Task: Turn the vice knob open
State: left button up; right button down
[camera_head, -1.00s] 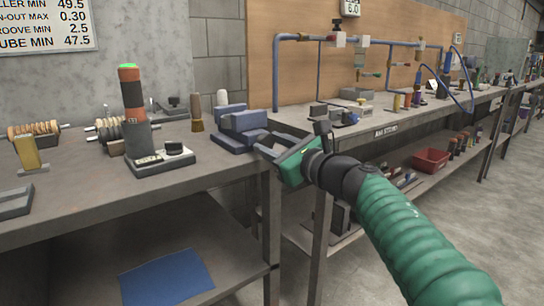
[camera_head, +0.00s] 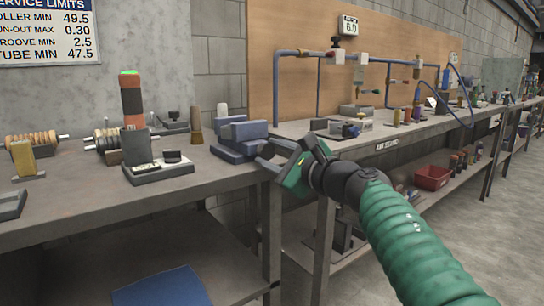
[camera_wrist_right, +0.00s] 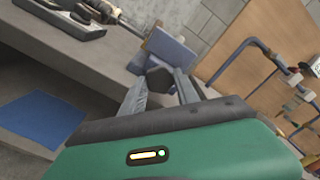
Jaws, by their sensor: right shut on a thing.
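The blue vice (camera_head: 238,140) stands at the right front corner of the near bench in the head view. It also shows in the right wrist view (camera_wrist_right: 172,48), beyond my fingers. My right gripper (camera_head: 266,157) reaches to the vice's front side from the right, with its green body just off the bench edge. In the right wrist view the dark vice knob (camera_wrist_right: 158,78) sits between the two grey fingers of my right gripper (camera_wrist_right: 163,86), which are shut on it. The knob is hidden in the head view. My left gripper is in neither view.
The near bench (camera_head: 90,200) also bears a grey stand with an orange and black tube (camera_head: 132,100) and spring-like rollers (camera_head: 32,140). A blue mat (camera_head: 165,288) lies on the lower shelf. A second bench with blue pipework (camera_head: 320,53) runs along the right.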

jog(key=shift+w+f, duration=0.1)
jog(key=shift+f, duration=0.25)
jog(key=c, duration=0.9)
grip_release()
jog(key=shift+s+d, duration=0.15)
jog(key=shift+s, duration=0.1)
jog(key=p+v, duration=0.1)
jog(key=v, duration=1.5)
jog(key=shift+d+r+p, duration=0.2)
jog(key=shift+r+p, duration=0.05)
jog(key=shift+p, duration=0.1)
jog(key=shift+s, duration=0.1)
